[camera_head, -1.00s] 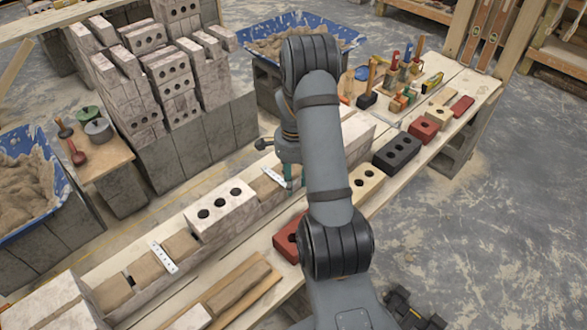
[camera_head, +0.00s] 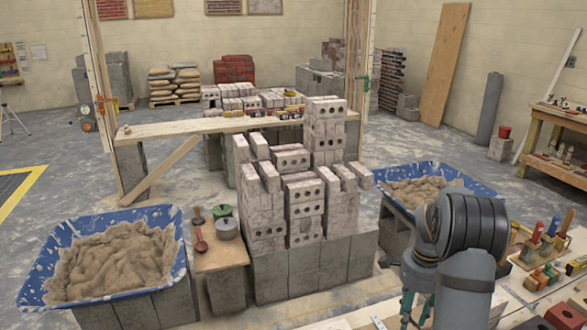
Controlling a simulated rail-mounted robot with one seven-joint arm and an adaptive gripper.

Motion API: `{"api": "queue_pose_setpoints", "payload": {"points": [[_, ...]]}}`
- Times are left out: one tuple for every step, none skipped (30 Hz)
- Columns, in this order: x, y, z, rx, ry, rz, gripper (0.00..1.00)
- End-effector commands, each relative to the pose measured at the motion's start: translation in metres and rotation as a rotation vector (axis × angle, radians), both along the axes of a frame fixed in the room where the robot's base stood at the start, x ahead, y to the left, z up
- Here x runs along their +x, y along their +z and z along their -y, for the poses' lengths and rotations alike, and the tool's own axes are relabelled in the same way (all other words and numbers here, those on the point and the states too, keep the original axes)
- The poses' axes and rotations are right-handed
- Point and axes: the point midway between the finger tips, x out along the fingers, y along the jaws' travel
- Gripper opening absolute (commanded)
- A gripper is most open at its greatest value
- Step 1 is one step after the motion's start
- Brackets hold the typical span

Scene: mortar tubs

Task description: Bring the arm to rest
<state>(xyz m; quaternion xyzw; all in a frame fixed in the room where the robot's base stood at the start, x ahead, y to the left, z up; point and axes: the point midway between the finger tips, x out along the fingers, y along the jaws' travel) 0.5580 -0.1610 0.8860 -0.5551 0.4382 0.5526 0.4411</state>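My arm (camera_head: 465,245) stands at the lower right of the head view, its dark rounded joint raised in front of the right mortar tub. My gripper (camera_head: 414,306) hangs below it at the bottom edge, with teal parts showing. The arm and the frame's lower edge partly hide it, so I cannot tell whether it is open or shut. I see nothing held in the visible part.
A blue tub of mortar (camera_head: 62,240) stands at left; another (camera_head: 385,175) is behind my arm. Stacked perforated bricks (camera_head: 262,215) stand on grey blocks (camera_head: 300,268) between them. A small wooden stand (camera_head: 215,256) holds pots. Tools (camera_head: 545,250) lie at right.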

Motion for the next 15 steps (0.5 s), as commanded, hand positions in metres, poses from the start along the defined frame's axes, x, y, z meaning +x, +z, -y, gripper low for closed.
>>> {"api": "queue_pose_setpoints", "payload": {"points": [[0.0, -0.001, 0.0, 0.001, 0.0, -0.001, 0.36], [0.0, -0.003, 0.0, 0.001, 0.0, -0.001, 0.36], [0.0, -0.005, 0.0, 0.001, 0.0, -0.002, 0.36], [0.0, -0.008, 0.0, 0.001, 0.0, -0.002, 0.36], [-0.001, -0.011, 0.0, 0.001, 0.0, -0.003, 0.36], [-0.001, -0.016, 0.0, 0.001, 0.0, -0.004, 0.36], [-0.001, -0.021, 0.0, 0.002, 0.0, -0.006, 0.36], [-0.001, -0.026, 0.0, 0.002, 0.0, -0.006, 0.36], [-0.001, -0.033, -0.001, 0.003, 0.0, -0.006, 0.36], [-0.001, -0.039, -0.001, 0.003, 0.0, -0.007, 0.36], [-0.002, -0.045, -0.001, 0.003, 0.0, -0.007, 0.36], [-0.002, -0.053, -0.001, 0.003, 0.0, -0.007, 0.36], [-0.001, -0.06, -0.001, 0.003, 0.001, -0.006, 0.36], [-0.001, -0.066, -0.001, 0.003, 0.0, -0.007, 0.36], [-0.001, -0.074, -0.001, 0.003, 0.0, -0.007, 0.36]]}}
